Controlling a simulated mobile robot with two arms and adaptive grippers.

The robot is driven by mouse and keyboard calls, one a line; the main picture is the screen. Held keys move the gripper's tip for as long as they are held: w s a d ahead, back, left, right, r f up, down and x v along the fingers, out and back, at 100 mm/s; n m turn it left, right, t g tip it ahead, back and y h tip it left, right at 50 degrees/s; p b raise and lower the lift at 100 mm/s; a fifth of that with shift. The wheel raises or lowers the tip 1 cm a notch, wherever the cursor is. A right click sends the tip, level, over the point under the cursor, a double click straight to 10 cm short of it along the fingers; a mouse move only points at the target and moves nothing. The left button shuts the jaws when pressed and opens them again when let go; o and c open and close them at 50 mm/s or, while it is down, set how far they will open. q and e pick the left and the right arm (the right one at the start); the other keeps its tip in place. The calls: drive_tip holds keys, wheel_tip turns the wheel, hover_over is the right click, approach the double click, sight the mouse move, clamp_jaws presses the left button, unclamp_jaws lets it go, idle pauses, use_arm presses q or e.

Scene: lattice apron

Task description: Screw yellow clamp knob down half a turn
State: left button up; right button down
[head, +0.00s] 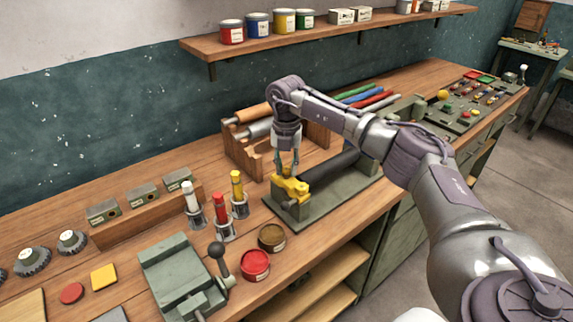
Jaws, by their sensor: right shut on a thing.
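The yellow clamp knob (291,188) sits on top of a green cast fixture (322,199) near the middle of the bench. My right gripper (288,174) points down from above with its fingers around the knob, and it is shut on it. The fingertips partly cover the knob. The wrist and forearm hide part of the fixture and the dark roller behind. My left gripper does not show in the head view.
Left of the fixture stand white, red and yellow marker-like sticks (237,189) in holders. Red (255,265) and brown (271,238) tins and a green vise-like block (181,277) are in front. A wooden rack (245,160) with rollers stands close behind. A shelf (330,35) hangs above.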

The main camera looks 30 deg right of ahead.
sight(286, 169)
drive_tip(key=m, duration=0.4)
drive_tip(key=shift+r+m+p, duration=0.15)
drive_tip(key=shift+m+p, duration=0.15)
drive_tip(key=shift+p, duration=0.05)
drive_tip(key=shift+m+p, duration=0.35)
drive_tip(key=shift+m, duration=1.65)
drive_tip(key=c, duration=0.9)
unclamp_jaws()
wheel_tip(286, 169, up, 12)
